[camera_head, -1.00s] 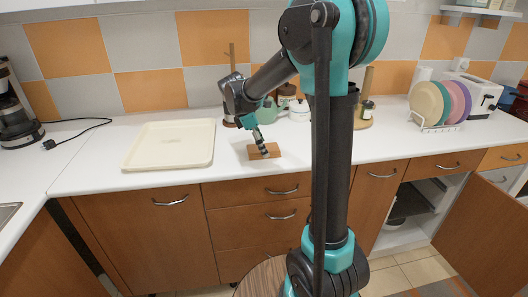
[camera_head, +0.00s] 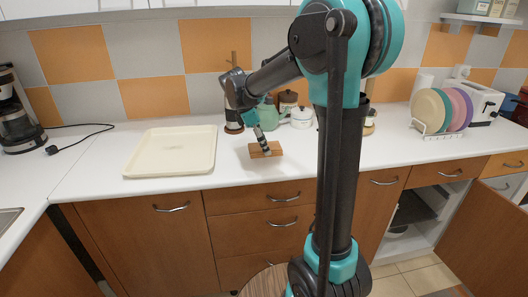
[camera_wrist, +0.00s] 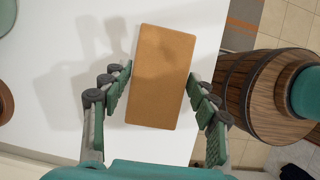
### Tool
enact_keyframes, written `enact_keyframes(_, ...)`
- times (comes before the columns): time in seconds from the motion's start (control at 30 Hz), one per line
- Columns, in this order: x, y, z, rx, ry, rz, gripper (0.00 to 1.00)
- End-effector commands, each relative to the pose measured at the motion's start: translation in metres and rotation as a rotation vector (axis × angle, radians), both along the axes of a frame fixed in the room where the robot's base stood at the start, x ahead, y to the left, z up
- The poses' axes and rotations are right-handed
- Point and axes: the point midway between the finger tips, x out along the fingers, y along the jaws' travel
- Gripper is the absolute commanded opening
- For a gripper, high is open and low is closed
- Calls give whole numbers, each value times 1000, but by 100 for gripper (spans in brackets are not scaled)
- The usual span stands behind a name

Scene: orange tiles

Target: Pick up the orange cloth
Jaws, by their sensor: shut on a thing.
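The orange cloth (camera_wrist: 160,60) shows in the wrist view as a flat, stiff-looking orange-brown rectangle with rounded corners. In the head view the cloth (camera_head: 274,149) is at the counter's front part, right of the tray. My gripper (camera_wrist: 158,82) has its green-padded fingers against the cloth's two long sides and is shut on it. In the head view my gripper (camera_head: 265,149) points down at the cloth, arm tilted. Any gap between the cloth and the counter is too small to tell for sure.
A cream tray (camera_head: 172,152) lies on the white counter to the left. A teal teapot (camera_head: 268,116) and a white pot (camera_head: 302,118) stand behind my gripper. A plate rack (camera_head: 440,122) with several plates stands at right. A cabinet door (camera_head: 480,240) hangs open.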

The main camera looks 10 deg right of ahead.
Motion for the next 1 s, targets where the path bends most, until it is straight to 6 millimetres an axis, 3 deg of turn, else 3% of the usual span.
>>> enact_keyframes(0.3,0,0,90,0,0,0,26)
enact_keyframes(0.5,0,0,134,0,0,0,26)
enact_keyframes(0.7,0,0,157,0,0,0,26)
enact_keyframes(1.0,0,0,163,0,0,0,26)
